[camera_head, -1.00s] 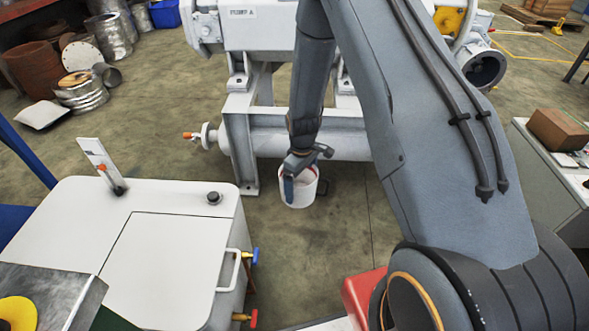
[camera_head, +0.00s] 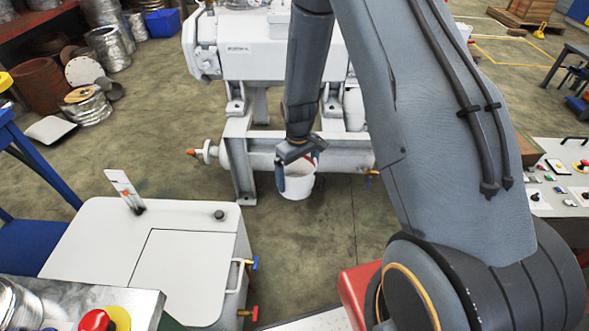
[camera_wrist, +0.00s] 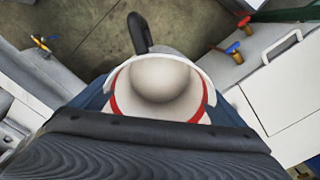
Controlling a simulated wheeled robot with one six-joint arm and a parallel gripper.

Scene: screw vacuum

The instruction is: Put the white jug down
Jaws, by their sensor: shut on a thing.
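The white jug (camera_head: 298,184) is near the middle of the head view, in front of the white machine's lower pipe. My gripper (camera_head: 297,168) is shut on it from above, with blue fingers at its sides. In the wrist view the jug (camera_wrist: 163,82) shows its open top, a red band inside the rim and a dark handle (camera_wrist: 139,33) at the top. The jug appears upright. I cannot tell whether its base touches the floor. My wrist hides part of its near side in the wrist view.
The white pump machine (camera_head: 240,60) stands behind the jug. A white cabinet (camera_head: 150,255) with blue and red valves is at the left front. A red box (camera_head: 357,290) is nearer to me. Bare floor (camera_head: 310,240) lies between them.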

